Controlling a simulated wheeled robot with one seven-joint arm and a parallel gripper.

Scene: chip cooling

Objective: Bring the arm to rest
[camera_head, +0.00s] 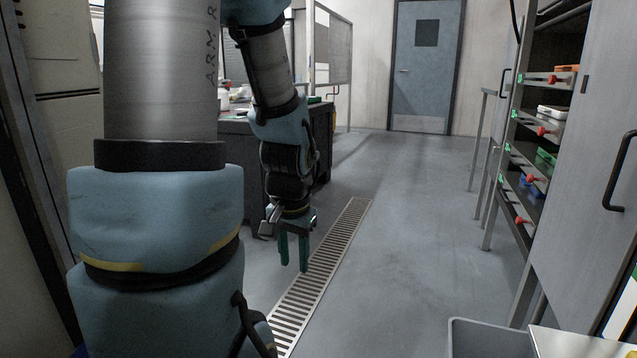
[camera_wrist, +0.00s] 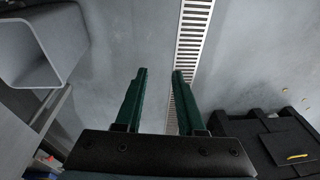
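My gripper (camera_head: 293,266) hangs from the end of my arm in the head view, pointing down above the floor near the drain grate. Its two green fingers also show in the wrist view (camera_wrist: 160,75), spread apart with bare floor visible between them. The gripper is open and empty, and nothing touches the fingers. My arm hangs down in front of the head camera, and its large links cover much of the left side of that view.
A dark workbench (camera_head: 318,140) stands behind my arm. A metal drain grate (camera_head: 325,255) runs along the floor. A shelf rack (camera_head: 530,150) with red knobs is at right, a grey bin (camera_head: 485,340) at the lower right. A closed blue door (camera_head: 425,90) is far back; the middle floor is clear.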

